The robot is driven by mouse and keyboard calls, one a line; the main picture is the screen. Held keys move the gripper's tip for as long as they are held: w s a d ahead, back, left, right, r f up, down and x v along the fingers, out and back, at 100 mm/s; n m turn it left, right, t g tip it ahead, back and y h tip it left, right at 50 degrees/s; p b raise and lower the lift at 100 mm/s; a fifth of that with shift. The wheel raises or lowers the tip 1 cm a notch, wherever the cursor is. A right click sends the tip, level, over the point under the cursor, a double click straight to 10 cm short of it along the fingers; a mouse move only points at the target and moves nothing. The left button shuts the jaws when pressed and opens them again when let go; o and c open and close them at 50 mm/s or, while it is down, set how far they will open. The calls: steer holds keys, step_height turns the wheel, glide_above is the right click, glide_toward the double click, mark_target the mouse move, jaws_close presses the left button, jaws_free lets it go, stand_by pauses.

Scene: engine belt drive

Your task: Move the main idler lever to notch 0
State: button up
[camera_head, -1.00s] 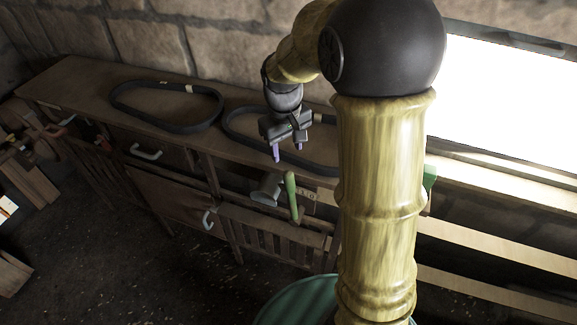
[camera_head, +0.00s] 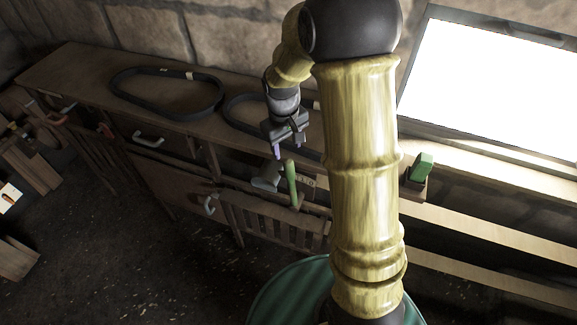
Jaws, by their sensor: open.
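A green upright lever handle (camera_head: 291,182) stands at the front of the wooden bench, beside a grey metal part (camera_head: 266,178) and a small marked plate (camera_head: 306,181). The marks are too small to read. My gripper (camera_head: 289,148) is open and empty, pointing down just above and behind the top of this handle in the picture. Whether it touches the handle cannot be told. A second green handle (camera_head: 421,167) shows at the right, beside my arm. No label in view tells which is the main idler lever.
Two dark belts lie on the bench top (camera_head: 75,62), one at the left (camera_head: 120,101) and one partly behind my gripper (camera_head: 234,116). A bright window (camera_head: 490,85) is at the right. The floor at lower left is open.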

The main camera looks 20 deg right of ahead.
mark_target(288, 169)
steer(key=f+p, duration=0.1)
steer(key=f, duration=0.6)
steer(key=f+p, duration=0.1)
steer(key=f, duration=0.3)
steer(key=shift+w+d+p, duration=0.1)
steer(key=shift+d+p, duration=0.2)
steer(key=shift+p, duration=0.05)
jaws_close()
